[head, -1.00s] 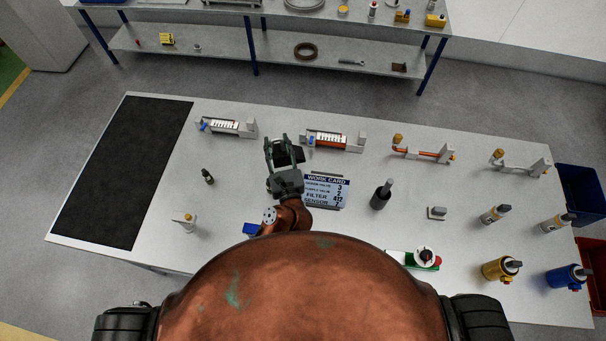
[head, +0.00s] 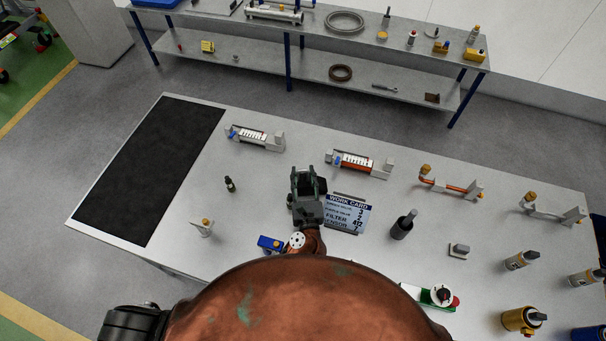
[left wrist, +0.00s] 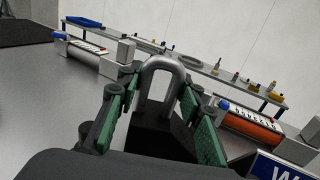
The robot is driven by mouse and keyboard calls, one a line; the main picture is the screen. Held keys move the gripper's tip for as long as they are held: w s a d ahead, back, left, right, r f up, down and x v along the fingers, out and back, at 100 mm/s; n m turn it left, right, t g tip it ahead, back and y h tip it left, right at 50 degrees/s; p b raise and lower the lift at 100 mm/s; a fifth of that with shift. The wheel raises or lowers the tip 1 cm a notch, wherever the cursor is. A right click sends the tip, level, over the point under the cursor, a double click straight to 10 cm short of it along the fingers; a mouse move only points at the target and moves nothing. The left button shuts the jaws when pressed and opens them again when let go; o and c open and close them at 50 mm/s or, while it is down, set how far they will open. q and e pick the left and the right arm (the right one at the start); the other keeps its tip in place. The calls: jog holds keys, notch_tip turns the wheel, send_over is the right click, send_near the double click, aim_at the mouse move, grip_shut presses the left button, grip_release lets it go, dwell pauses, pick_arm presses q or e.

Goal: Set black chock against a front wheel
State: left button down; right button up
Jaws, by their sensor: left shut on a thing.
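My left gripper (head: 309,171) is above the near table, left of the work card. In the left wrist view its green-padded fingers (left wrist: 155,115) are shut on the black chock (left wrist: 158,135), whose grey loop handle (left wrist: 163,66) stands up between them. In the head view the chock is mostly hidden by the gripper. A dark wheel with red parts (head: 43,40) shows at the upper left, on green floor, under something cut off by the frame edge. I cannot tell whether it is a front wheel. My right gripper is out of view.
The table holds a black mat (head: 165,165), a work card (head: 347,214), a dark grey bottle-like item (head: 403,224) and several fixtures and canisters. A shelf bench (head: 300,70) stands behind. Grey floor lies open between table and bench, and left of the table.

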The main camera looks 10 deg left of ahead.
pick_arm(q)
jog(key=c, duration=1.8)
grip_release()
jog(key=shift+f, duration=0.15)
jog(key=o, duration=0.4)
jog(key=shift+o, duration=0.2)
